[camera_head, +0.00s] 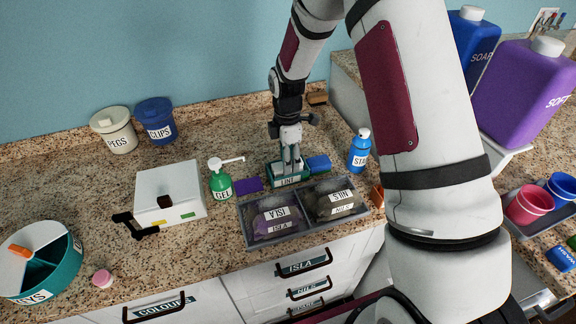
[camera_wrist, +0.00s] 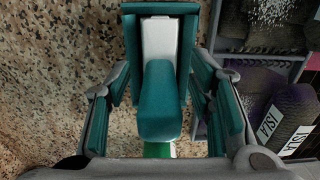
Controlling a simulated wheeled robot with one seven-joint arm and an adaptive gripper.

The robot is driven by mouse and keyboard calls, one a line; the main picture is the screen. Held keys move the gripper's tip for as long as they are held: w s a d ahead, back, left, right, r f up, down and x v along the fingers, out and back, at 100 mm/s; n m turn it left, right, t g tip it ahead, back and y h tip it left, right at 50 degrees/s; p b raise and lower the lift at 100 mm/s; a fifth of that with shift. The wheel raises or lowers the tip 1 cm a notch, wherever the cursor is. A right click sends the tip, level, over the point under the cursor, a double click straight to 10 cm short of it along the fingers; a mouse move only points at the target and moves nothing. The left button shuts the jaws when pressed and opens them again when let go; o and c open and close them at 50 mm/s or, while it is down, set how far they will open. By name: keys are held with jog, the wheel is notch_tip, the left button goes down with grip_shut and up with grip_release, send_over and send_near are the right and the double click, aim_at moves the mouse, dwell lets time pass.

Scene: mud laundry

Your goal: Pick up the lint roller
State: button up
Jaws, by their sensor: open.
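In the wrist view the lint roller has a teal handle (camera_wrist: 160,112) pointing up towards the camera and a white part (camera_wrist: 158,38) behind it. It stands in a teal holder (camera_wrist: 131,50), whose front reads LINT in the head view (camera_head: 289,182). My gripper (camera_wrist: 160,84) is open, with one finger on each side of the handle. Gaps show between the fingers and the handle. In the head view my gripper (camera_head: 290,163) points down over the holder and hides most of the roller.
A green GEL pump bottle (camera_head: 220,182) and purple block (camera_head: 248,184) are left of the holder. A blue block (camera_head: 319,163) and blue bottle (camera_head: 359,152) are right. A grey tray (camera_head: 249,240) with ISLA and NILS bundles lies in front. Bare counter shows behind.

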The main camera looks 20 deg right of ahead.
grip_shut()
notch_tip(320, 180, up, 10)
jog(key=shift+r+b, duration=0.1)
jog(key=shift+b, duration=0.75)
